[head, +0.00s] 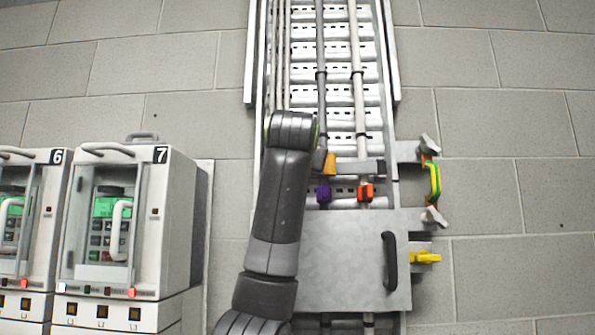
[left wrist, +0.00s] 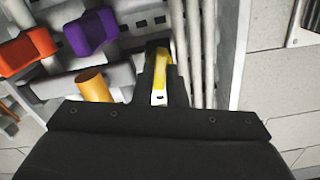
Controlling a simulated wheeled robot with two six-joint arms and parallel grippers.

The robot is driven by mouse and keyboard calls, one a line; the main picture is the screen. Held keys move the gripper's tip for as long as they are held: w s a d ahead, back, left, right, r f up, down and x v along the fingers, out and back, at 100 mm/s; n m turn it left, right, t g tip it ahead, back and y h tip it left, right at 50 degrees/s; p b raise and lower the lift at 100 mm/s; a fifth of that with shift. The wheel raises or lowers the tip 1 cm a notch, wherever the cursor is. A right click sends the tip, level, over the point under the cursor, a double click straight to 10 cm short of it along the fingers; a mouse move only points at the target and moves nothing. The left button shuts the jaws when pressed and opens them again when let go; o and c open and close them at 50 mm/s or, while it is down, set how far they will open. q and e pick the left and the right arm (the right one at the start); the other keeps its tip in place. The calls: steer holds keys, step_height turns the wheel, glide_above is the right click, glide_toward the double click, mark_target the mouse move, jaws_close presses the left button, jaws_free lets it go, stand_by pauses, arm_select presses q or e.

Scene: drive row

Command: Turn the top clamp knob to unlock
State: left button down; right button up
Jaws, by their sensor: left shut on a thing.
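My left arm comes up from the bottom of the head view and covers its own gripper there. In the left wrist view my left gripper (left wrist: 160,75) is shut on a narrow yellow knob (left wrist: 158,82), which sits between the dark fingers. A purple knob (head: 323,193) and an orange-red knob (head: 366,192) sit on the cables to the right of my arm. In the left wrist view the purple knob (left wrist: 90,33) and orange-red knob (left wrist: 28,50) are left of the fingers. An orange cylinder (head: 330,163) is close beside the wrist. My right gripper is out of view.
A grey metal cover (head: 340,275) with a black handle (head: 390,260) is below the knobs. To its right are a green-yellow strap (head: 434,182) between grey wing knobs and a yellow handle (head: 425,258). The drive unit marked 7 (head: 180,225) stands at left.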

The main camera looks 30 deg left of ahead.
arm_select(q)
steer(key=shift+f+n+b, duration=0.15)
steer(key=shift+n+b, duration=0.2)
steer(key=shift+n, duration=1.25)
steer(key=c, duration=1.5)
jaws_free()
steer(key=shift+o, duration=0.2)
steer(key=b+v, duration=0.7)
steer(key=v, duration=1)
steer(key=shift+s, duration=0.2)
